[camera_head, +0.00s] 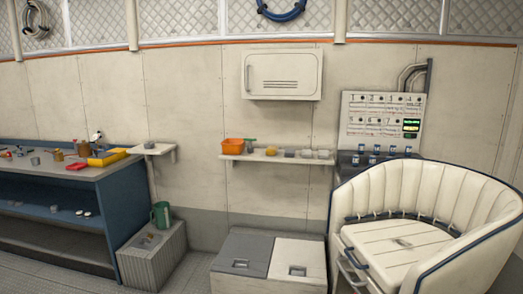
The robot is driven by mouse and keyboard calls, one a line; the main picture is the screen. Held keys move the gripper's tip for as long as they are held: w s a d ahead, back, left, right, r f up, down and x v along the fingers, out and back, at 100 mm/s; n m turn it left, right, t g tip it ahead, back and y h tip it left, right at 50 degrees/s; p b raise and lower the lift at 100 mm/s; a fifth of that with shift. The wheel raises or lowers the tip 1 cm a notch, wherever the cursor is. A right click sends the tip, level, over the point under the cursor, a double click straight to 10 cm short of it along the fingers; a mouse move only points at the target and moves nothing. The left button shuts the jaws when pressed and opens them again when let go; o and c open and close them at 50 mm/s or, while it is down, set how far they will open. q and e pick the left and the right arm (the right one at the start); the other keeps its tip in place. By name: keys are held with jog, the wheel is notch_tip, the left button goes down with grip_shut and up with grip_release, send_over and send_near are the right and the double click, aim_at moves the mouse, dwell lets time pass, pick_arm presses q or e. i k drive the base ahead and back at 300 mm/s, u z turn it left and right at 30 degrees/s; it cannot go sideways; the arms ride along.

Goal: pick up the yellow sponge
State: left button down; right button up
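No thing in the camera_head view can be made out for certain as the yellow sponge. A bright yellow flat thing (107,158) lies on the workbench top near its right end, beside a red thing (76,166). It is too small to tell whether it is a sponge or a tray. A small yellowish thing (270,151) also sits on the wall shelf, and its kind is unclear too. Neither of my grippers shows in this view.
The blue workbench (118,205) stands at the left with several small things on top. The wall shelf (285,158) also holds an orange container (236,147). Low boxes (245,255) and a white seat (410,235) stand below and right.

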aim_at(271, 151)
jog(key=u, duration=0.55)
jog(key=i, duration=2.05)
jog(key=u, duration=0.25)
